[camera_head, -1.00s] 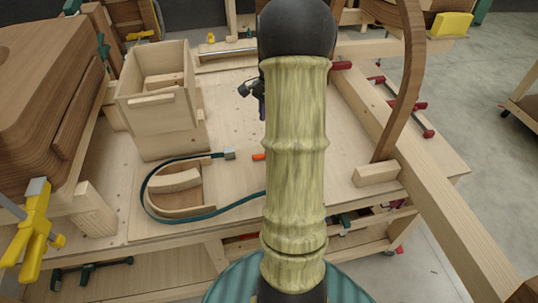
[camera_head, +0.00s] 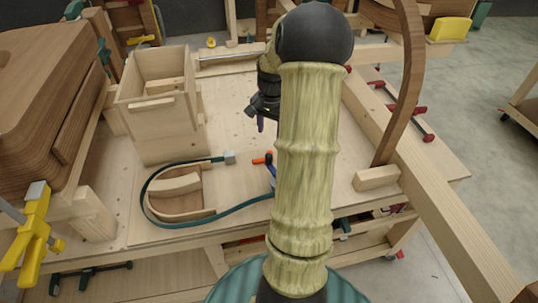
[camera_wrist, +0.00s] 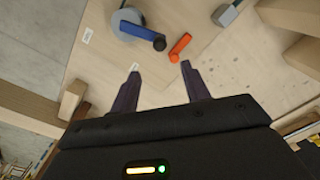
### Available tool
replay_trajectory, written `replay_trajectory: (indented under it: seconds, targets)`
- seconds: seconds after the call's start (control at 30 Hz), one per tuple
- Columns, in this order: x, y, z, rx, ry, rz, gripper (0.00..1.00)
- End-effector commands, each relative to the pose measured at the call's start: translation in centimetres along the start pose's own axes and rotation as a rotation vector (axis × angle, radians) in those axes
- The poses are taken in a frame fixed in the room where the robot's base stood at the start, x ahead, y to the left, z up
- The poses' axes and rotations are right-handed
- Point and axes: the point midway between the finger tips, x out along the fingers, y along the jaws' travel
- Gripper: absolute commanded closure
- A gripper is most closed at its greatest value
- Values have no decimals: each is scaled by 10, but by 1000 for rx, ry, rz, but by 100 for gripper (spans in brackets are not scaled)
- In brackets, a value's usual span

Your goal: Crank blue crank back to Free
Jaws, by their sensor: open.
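The blue crank (camera_wrist: 133,30) shows in the wrist view. Its blue arm runs from a grey round base (camera_wrist: 122,16) to a dark knob (camera_wrist: 159,43). In the head view the blue crank (camera_head: 271,170) is partly hidden behind my arm. My gripper (camera_wrist: 160,68) is open and empty, its two purple fingers apart. In the wrist view the dark knob lies just beyond the fingertips, roughly between them, and not in their grasp. In the head view my gripper (camera_head: 261,125) is above the bench, farther back than the crank.
An orange handle (camera_wrist: 180,46) is close beside the crank's knob; it also shows in the head view (camera_head: 262,158). A green strap (camera_head: 150,190) loops around curved wooden pieces at left. A wooden box (camera_head: 160,125) stands behind them. A curved wooden piece (camera_head: 405,90) rises at right.

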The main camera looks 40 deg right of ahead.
Motion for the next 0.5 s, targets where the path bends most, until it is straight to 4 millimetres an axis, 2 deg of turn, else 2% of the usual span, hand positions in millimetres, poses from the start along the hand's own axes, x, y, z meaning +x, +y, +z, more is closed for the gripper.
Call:
replay_trajectory:
  seconds: [0.5]
  targets:
    - [90,0,1,-1,-5,2,53]
